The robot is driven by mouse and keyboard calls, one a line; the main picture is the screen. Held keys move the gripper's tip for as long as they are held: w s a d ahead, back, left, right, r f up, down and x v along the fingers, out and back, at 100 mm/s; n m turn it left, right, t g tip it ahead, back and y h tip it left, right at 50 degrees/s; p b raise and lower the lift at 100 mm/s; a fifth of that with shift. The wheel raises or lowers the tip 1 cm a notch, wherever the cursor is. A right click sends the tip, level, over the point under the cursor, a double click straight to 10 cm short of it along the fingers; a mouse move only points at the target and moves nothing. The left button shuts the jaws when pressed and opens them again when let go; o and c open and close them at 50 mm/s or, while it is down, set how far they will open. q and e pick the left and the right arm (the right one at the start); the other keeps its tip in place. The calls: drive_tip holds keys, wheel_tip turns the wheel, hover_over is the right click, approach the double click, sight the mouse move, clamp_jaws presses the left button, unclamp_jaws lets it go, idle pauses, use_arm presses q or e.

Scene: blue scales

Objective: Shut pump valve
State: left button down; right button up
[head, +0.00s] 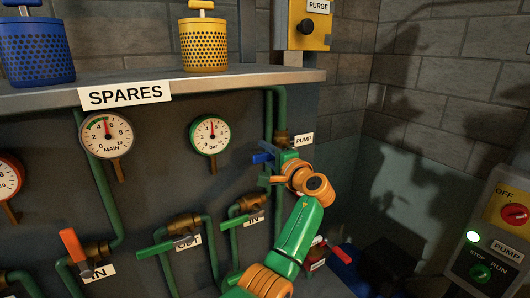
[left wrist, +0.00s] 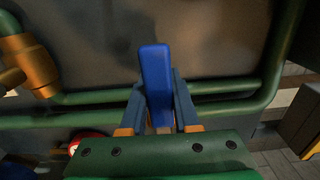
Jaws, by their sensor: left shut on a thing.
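The pump valve is a brass body on a vertical green pipe, beside a white PUMP label (head: 304,139). Its blue lever (head: 261,156) sticks out to the left, roughly level, across the pipe's line. My left gripper (head: 270,168) is at the lever, with my arm coming up from below. In the left wrist view the blue lever (left wrist: 155,78) stands between my two fingers (left wrist: 158,112), which are shut on it. My gripper hides much of the valve body in the head view. My right gripper is not in view.
Other valves with an orange lever (head: 73,246) and green levers (head: 157,250) sit at lower left. Gauges (head: 210,135) hang on the panel under a shelf edge (head: 235,84). A pump switch box (head: 500,235) stands at right. Green pipes run close around my gripper.

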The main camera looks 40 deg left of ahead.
sight(271, 157)
use_arm(q)
drive_tip(key=shift+r, duration=0.25)
drive_tip(key=c, duration=0.8)
unclamp_jaws()
drive_tip(key=shift+o, duration=0.8)
drive_tip(key=shift+a+f, duration=0.1)
drive_tip(key=shift+f, duration=0.05)
drive_tip(key=shift+f, duration=0.1)
drive_tip(key=b+v, duration=0.2)
drive_tip(key=v, duration=0.1)
drive_tip(key=shift+f+b, duration=0.3)
drive_tip(key=shift+f, duration=0.05)
drive_tip(key=v, duration=0.1)
drive_tip(key=b+v, duration=0.1)
drive_tip(key=v, duration=0.2)
drive_tip(key=shift+r+b, duration=0.35)
drive_tip(key=shift+r, duration=0.15)
